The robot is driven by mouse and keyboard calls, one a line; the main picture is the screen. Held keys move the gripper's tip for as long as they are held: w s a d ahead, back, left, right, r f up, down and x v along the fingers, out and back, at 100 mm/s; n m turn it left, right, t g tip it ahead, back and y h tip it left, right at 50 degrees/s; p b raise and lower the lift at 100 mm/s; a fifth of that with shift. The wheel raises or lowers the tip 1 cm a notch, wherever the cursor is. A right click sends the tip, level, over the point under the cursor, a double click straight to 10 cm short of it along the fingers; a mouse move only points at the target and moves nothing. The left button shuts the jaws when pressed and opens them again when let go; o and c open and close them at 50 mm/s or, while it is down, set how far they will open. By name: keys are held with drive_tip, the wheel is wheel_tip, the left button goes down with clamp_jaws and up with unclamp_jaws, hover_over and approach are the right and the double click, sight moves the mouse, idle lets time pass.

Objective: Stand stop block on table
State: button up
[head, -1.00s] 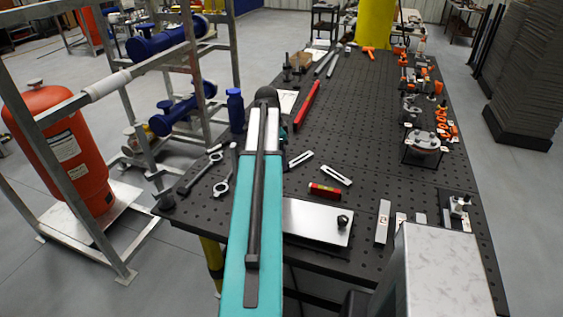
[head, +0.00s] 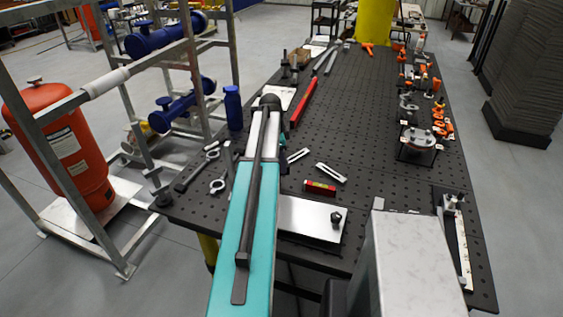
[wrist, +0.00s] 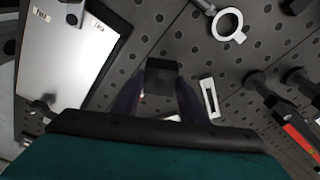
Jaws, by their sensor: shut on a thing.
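In the wrist view, my gripper (wrist: 160,97) is shut on a small dark block, which I take to be the stop block (wrist: 163,77). The block sits between the two dark fingers, above or on the black perforated table (wrist: 130,80); I cannot tell whether it touches the top. The table also fills the middle of the head view (head: 375,120). There, my teal arm reaches over its left part and hides the gripper and the block.
A bright metal plate (head: 305,215) with a black knob lies near the front. Orange clamps (head: 440,115) line the right side. A blue bottle (head: 233,108) stands at the left edge.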

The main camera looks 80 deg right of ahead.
drive_tip(key=shift+f, duration=0.1)
drive_tip(key=shift+f, duration=1.6)
drive_tip(key=shift+f+b, duration=0.3)
drive_tip(key=shift+f, duration=0.1)
drive_tip(key=shift+f+b, duration=0.9)
drive_tip(key=shift+f, duration=0.6)
idle(1.3)
drive_tip(key=o, duration=1.4)
drive_tip(key=shift+c, duration=0.2)
drive_tip(key=shift+r, duration=0.2)
